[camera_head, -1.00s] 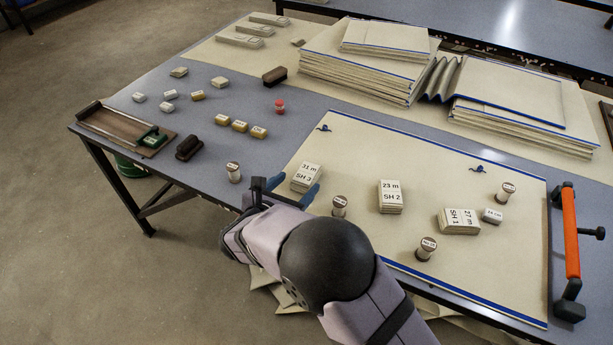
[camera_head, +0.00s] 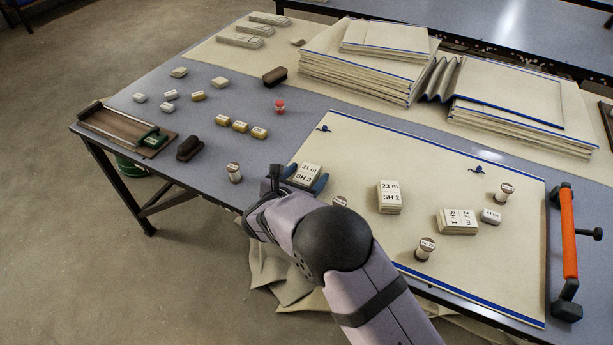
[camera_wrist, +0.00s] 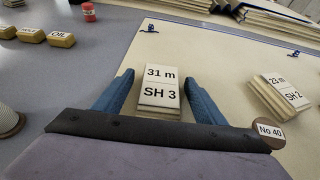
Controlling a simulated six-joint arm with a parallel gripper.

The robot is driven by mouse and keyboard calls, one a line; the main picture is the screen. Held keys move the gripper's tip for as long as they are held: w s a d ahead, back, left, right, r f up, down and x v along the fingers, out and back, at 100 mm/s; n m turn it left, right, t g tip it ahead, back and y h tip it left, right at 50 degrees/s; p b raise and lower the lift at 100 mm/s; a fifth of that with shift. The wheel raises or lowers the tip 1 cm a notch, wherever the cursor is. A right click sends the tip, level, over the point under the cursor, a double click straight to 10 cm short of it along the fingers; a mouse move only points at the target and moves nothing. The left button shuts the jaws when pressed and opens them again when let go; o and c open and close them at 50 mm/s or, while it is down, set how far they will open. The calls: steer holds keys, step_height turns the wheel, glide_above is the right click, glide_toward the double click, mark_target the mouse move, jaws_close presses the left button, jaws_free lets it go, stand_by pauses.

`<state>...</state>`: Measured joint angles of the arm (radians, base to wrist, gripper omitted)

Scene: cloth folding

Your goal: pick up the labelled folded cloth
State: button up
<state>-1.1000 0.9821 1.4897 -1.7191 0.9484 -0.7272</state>
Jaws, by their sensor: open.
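A small folded cloth stack labelled "31 m SH 3" (camera_head: 308,173) lies on the cream cloth sheet (camera_head: 440,190). My gripper (camera_head: 304,182) is open, with one blue finger on each side of this stack. In the wrist view the stack (camera_wrist: 160,88) stands between the two fingers of the gripper (camera_wrist: 160,88), with a gap on both sides. Two more labelled stacks lie to the right: "23 m SH 2" (camera_head: 390,197) and "27 m SH 1" (camera_head: 458,221). My arm hides the sheet's lower left part.
Several labelled spools stand around, one marked "No 40" (camera_wrist: 269,135) close to the right finger. Large cloth piles (camera_head: 360,70) fill the back. An orange-handled bar (camera_head: 570,235) stands at right.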

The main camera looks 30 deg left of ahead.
mark_target(307, 173)
steer(key=shift+c, duration=0.4)
steer(key=c, duration=1.1)
steer(key=shift+o, duration=0.2)
steer(key=shift+r, duration=0.15)
step_height(307, 173, up, 10)
steer(key=shift+f, duration=0.1)
